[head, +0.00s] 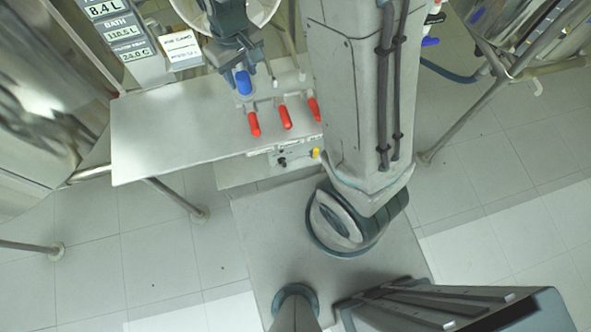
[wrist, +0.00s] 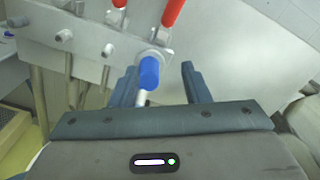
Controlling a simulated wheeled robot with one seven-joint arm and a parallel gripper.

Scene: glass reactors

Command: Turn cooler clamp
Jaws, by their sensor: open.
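A blue clamp handle (head: 243,82) stands on a pale metal manifold at the back edge of the bench in the head view. In the wrist view the blue handle (wrist: 149,72) is close in front of me, in the gap between my fingers. My gripper (wrist: 159,70) is open, with one dark finger on each side of the handle. The handle sits nearer the left finger, and I cannot tell whether it touches. In the head view my gripper (head: 236,58) is just above the handle. Nothing is held.
Red handles (head: 285,117) stand in a row beside the blue one; one red handle (wrist: 173,12) is near my fingers in the wrist view. A grey bench plate (head: 170,130) lies to the left. A display panel (head: 125,35) is at upper left. Metal vessels flank both sides.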

